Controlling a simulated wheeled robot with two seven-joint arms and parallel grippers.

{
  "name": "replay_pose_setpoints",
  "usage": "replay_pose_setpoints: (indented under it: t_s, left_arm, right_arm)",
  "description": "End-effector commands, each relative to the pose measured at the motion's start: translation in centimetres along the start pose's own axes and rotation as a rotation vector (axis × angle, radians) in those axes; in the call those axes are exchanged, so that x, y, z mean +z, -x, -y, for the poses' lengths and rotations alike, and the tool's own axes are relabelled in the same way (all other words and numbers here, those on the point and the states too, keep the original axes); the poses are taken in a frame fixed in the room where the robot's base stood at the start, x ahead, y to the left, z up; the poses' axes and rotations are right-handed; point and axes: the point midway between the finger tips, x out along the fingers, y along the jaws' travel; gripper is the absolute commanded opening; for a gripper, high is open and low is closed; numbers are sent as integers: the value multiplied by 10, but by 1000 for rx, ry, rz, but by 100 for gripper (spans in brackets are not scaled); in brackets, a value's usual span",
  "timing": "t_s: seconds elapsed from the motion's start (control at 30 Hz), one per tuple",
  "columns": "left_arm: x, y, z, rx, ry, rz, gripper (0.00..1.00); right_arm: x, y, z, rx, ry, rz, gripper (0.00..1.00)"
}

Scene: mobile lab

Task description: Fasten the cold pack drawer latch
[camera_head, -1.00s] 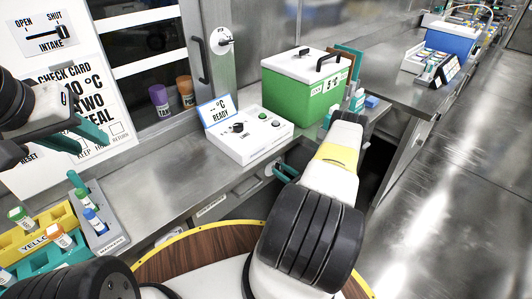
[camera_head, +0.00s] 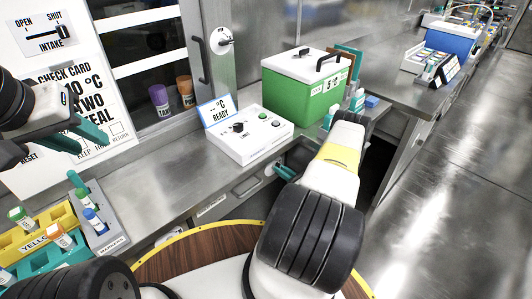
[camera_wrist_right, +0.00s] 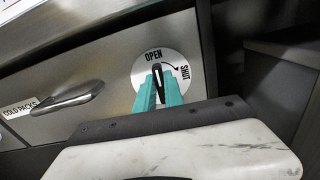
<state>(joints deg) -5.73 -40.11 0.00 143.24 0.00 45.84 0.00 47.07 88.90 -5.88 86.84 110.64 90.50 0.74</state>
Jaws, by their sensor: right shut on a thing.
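The cold pack drawer (camera_wrist_right: 105,75) is a steel front under the counter in the right wrist view, with a bar handle and a COLD PACKS label. Its latch is a round pale plate (camera_wrist_right: 143,68) marked OPEN at the top and SHUT at the right. The latch's dark lever (camera_wrist_right: 158,72) points up near OPEN. My right gripper (camera_wrist_right: 158,88) is shut on this lever, one teal finger on each side. In the head view the right gripper (camera_head: 284,172) is partly hidden by my arm. My left gripper (camera_head: 80,140) appears open and empty at the left, before the check card.
On the counter stand a control box (camera_head: 250,137) reading READY and a green cold box (camera_head: 300,88). Tube racks (camera_head: 45,238) are at the lower left. The counter (camera_head: 165,175) between racks and control box is bare.

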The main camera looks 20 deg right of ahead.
Motion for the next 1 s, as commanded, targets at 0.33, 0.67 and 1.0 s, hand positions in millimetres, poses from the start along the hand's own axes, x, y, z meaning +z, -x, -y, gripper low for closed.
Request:
replay_pose_setpoints:
  t_s: [0.33, 0.67, 1.0]
  left_arm:
    - [0, 0, 0, 0, 0, 0, 36]
    - [0, 0, 0, 0, 0, 0, 36]
    - [0, 0, 0, 0, 0, 0, 36]
  right_arm:
    - [0, 1, 4, -4, -252, 2, 0]
    - [-1, 1, 6, -3, -566, 3, 0]
    - [-3, 1, 8, -3, -888, 2, 0]
